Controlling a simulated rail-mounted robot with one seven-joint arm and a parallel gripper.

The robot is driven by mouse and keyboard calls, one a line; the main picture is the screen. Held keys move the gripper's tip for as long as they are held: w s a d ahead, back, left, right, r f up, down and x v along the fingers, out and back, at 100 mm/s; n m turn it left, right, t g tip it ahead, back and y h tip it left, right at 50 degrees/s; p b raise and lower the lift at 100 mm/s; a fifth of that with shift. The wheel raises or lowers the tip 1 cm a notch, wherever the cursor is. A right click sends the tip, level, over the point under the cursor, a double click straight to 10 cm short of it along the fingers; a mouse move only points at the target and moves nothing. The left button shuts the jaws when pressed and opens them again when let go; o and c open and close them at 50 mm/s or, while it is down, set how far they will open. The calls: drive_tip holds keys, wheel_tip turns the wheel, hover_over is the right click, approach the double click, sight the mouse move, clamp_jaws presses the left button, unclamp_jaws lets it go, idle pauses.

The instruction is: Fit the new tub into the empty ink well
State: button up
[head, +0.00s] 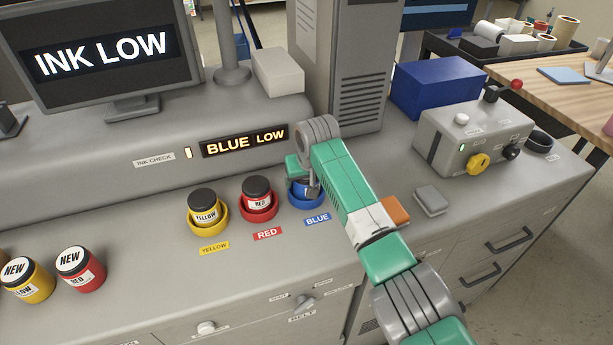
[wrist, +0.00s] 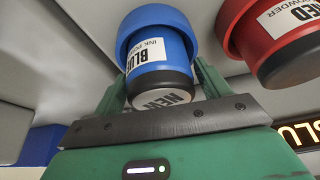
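The new blue tub (wrist: 158,58) has a dark lid marked NEW and a white BLUE label. In the wrist view its lower end sits inside the blue ring of the ink well (wrist: 150,22), which appears upside down there. In the head view the blue well (head: 306,203) is right of the red one, and my gripper partly hides the tub. My gripper (wrist: 160,82) has one green finger on each side of the tub, apparently closed against its body. How deep the tub sits is hard to tell.
A red tub (head: 257,194) and a yellow tub (head: 203,208) stand in wells close to the left. NEW red (head: 81,269) and NEW yellow (head: 27,279) tubs stand at the front left. A lit panel (head: 245,140) reads BLUE LOW. A grey control box (head: 470,140) stands at right.

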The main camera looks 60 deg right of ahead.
drive_tip(key=shift+o, duration=0.7)
drive_tip(key=shift+r, duration=0.15)
drive_tip(key=v, duration=1.2)
drive_tip(key=shift+r+p, duration=0.25)
drive_tip(key=shift+p, duration=0.2)
drive_tip(key=w+a+r+n+t+h, duration=0.1)
drive_tip(key=w+a+r+n+t, duration=0.45)
drive_tip(key=w+a, duration=1.05)
drive_tip(key=a+r+n+t+y, duration=0.1)
drive_tip(key=a+r+t, duration=0.2)
drive_tip(key=a+r, duration=0.45)
drive_tip(key=a+r+t, duration=0.4)
drive_tip(key=a+r, duration=0.1)
drive_tip(key=a, duration=0.5)
drive_tip(key=s+a+r+n+t+y, duration=0.3)
drive_tip(key=s+a+r+t, duration=0.6)
drive_tip(key=s+a+r, duration=0.6)
drive_tip(key=s+a, duration=0.3)
drive_tip(key=a, duration=0.1)
